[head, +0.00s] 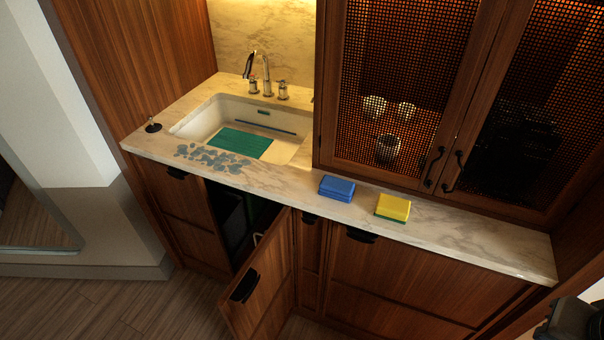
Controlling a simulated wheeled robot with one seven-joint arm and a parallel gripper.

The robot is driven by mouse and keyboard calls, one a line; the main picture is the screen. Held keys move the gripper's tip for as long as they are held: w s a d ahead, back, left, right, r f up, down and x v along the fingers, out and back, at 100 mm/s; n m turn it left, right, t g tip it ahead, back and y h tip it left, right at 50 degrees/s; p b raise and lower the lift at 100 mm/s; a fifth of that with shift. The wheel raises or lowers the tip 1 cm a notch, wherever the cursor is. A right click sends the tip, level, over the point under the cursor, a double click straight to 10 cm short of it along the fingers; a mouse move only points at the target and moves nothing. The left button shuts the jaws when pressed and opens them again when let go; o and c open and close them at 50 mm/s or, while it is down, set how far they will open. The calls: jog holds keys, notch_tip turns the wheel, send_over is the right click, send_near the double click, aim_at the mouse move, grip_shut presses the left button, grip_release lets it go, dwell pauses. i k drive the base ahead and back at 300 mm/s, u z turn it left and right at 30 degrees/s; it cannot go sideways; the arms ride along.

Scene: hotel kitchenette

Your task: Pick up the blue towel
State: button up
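The blue towel (337,188) is a small folded stack. It lies flat on the marble counter (290,187) near its front edge, to the right of the sink. A yellow and green sponge (393,207) sits a short way to its right, apart from it. Nothing covers the towel. The fingers of my gripper do not show; only a dark part, seemingly of my arm, appears at the bottom right corner, well away from the towel.
A sink (203,117) with a green mat (238,143) and a faucet (266,76) is at the left. Blue-grey patches (212,158) mark the counter before it. A lower cabinet door (259,290) stands open below. Mesh-fronted upper cabinets (400,90) rise behind the towel.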

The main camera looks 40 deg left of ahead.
aim_at(342, 190)
jog(key=u, duration=0.9)
jog(key=i, duration=0.8)
jog(key=u, duration=0.9)
